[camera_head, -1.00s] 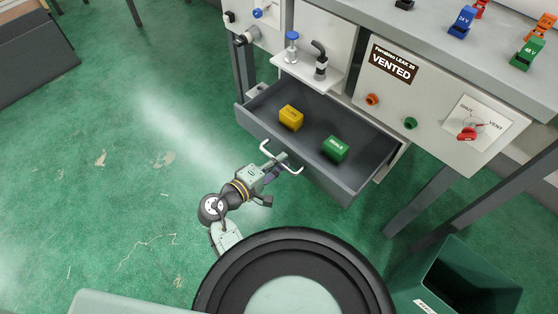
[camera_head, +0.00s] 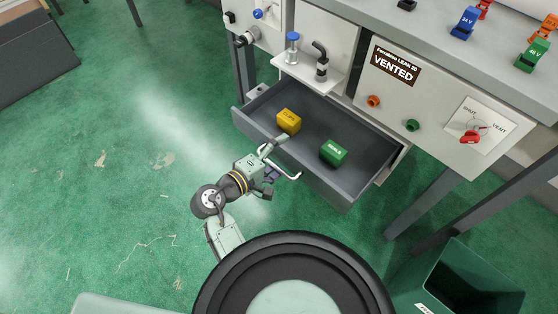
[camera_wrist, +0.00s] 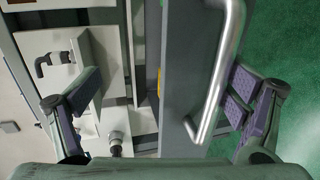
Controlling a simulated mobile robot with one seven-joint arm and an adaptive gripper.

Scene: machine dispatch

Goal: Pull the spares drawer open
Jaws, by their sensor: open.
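The spares drawer (camera_head: 335,185) is a grey drawer that stands open under the bench. A yellow block (camera_head: 288,122) and a green block (camera_head: 333,153) lie inside it. Its pale bar handle (camera_head: 287,170) is on the front face; in the wrist view the handle (camera_wrist: 218,75) runs between my fingers, nearer the right one. My gripper (camera_head: 269,163) is at the drawer front by the handle. In the wrist view my gripper (camera_wrist: 155,108) is spread wide, with purple pads on both sides, and the fingers do not close on the bar.
The bench panel (camera_head: 430,110) with a "VENTED" label and a red knob (camera_head: 470,137) is right of the drawer. Blue, orange and other blocks stand on the bench top. A green bin (camera_head: 460,285) is at lower right.

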